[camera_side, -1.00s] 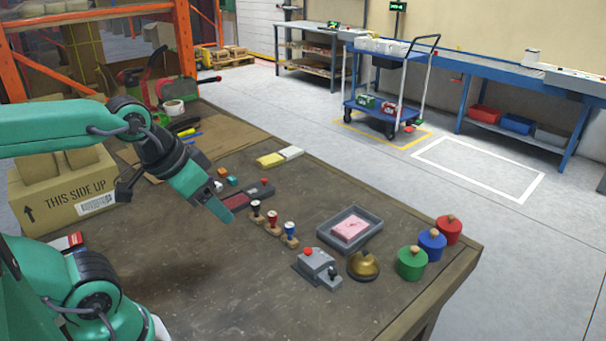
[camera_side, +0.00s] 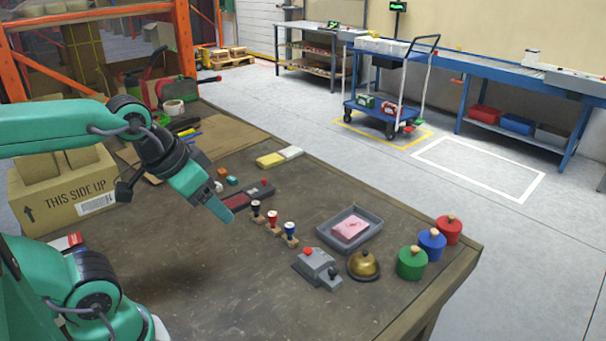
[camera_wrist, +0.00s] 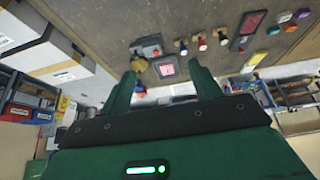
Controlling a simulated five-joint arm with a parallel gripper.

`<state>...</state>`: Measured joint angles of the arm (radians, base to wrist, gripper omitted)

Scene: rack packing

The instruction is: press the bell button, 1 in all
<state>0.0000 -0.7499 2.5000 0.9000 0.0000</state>
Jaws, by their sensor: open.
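The brass bell (camera_side: 363,265) with a small button on top stands near the front right of the table, right of a grey box with a red button (camera_side: 317,262). In the wrist view the bell (camera_wrist: 140,65) shows small, partly beside the left finger. My gripper (camera_side: 228,217) is above the table, left of the bell and apart from it. It also shows in the wrist view (camera_wrist: 165,82), its two fingers spread with nothing held between them.
A grey tray (camera_side: 373,238) with a pink block (camera_side: 350,228) lies behind the bell. Green (camera_side: 411,263), blue (camera_side: 432,244) and red (camera_side: 449,229) knobbed pots stand to its right. Stamps with black, red and blue tops (camera_side: 273,219) stand between my gripper and the tray.

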